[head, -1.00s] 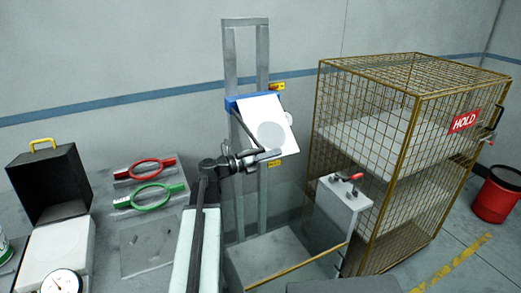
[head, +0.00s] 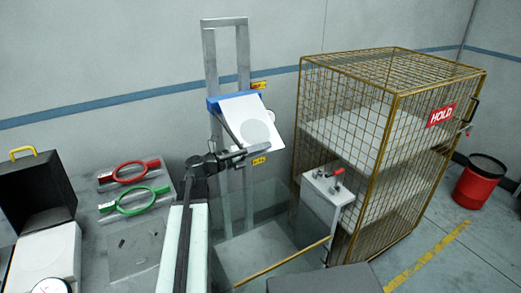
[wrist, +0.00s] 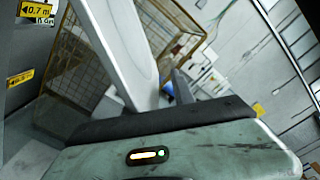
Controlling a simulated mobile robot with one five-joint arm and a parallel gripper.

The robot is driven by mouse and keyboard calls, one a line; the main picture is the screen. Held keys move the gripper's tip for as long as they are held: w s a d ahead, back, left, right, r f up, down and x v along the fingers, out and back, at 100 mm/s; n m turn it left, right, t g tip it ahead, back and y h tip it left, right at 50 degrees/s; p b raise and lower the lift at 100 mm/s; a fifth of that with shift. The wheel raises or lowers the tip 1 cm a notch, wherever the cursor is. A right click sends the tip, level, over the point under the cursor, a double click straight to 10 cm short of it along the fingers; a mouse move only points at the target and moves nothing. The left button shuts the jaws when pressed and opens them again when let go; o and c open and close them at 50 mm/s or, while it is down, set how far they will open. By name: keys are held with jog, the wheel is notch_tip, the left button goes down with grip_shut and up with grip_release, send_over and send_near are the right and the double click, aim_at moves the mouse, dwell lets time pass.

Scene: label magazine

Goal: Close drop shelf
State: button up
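The drop shelf appears to be the white panel (head: 257,112) with a grey disc on its face, under a blue bar (head: 232,99) on a grey upright frame (head: 209,62). The panel hangs tilted, its lower edge coming out from the frame. My gripper (head: 243,154) is at the panel's lower left edge, very close to or touching it; I cannot tell which. Its fingers are too small and dark to show whether they are open. In the wrist view a pale panel (wrist: 122,45), probably the same shelf, rises close behind a green body with a dark edge, which seems to be mine.
A brass mesh cage (head: 395,120) with a HOLD sign (head: 441,116) stands right of the frame. A white box with a red-handled clamp (head: 328,186) is before it. Red (head: 129,171) and green (head: 134,201) rings lie left. A red bin (head: 479,182) stands far right.

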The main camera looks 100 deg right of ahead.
jog(key=v, duration=0.8)
jog(key=shift+w, duration=0.15)
jog(key=v, duration=0.8)
jog(key=shift+w+a, duration=0.15)
jog(key=shift+w, duration=0.2)
dwell(0.3)
dwell(0.4)
